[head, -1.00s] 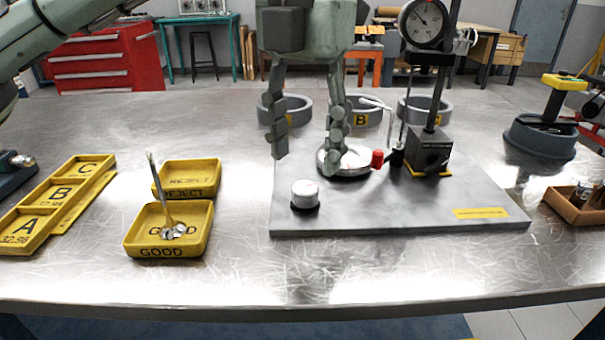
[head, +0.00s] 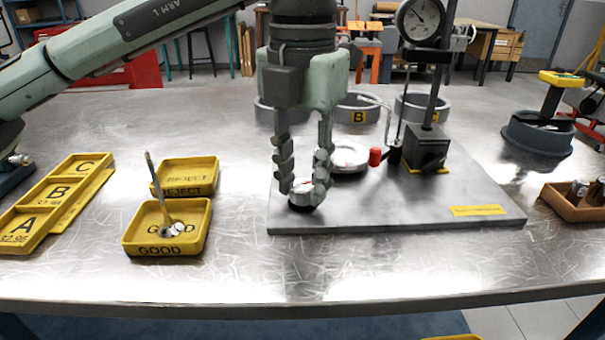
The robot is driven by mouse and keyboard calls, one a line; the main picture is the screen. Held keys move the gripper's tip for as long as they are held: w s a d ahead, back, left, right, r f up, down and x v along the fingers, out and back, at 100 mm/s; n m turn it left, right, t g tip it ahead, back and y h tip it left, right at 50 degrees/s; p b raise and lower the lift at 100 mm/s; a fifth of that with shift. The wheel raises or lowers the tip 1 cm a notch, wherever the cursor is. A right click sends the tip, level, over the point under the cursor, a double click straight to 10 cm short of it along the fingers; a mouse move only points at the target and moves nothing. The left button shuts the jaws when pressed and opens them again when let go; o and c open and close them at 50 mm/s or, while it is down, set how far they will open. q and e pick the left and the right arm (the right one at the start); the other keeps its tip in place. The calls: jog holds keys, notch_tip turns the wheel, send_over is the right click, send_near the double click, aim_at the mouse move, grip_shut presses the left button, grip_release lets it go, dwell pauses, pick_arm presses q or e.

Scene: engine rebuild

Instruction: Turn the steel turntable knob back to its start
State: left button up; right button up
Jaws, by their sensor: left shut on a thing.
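The steel turntable knob (head: 304,200) is a short round metal knob with a dark base, at the front left of the grey plate (head: 400,215). My left gripper (head: 303,190) points straight down over it and is shut on it, one finger on each side. The fingers hide part of the knob. The round turntable (head: 350,157) sits behind it on the plate, partly hidden by my right-hand finger of this gripper. My right gripper does not show.
Yellow GOOD (head: 160,250) and REJECT (head: 188,192) trays lie to the left. Bare table lies in front.

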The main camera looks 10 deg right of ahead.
pick_arm(q)
grip_shut()
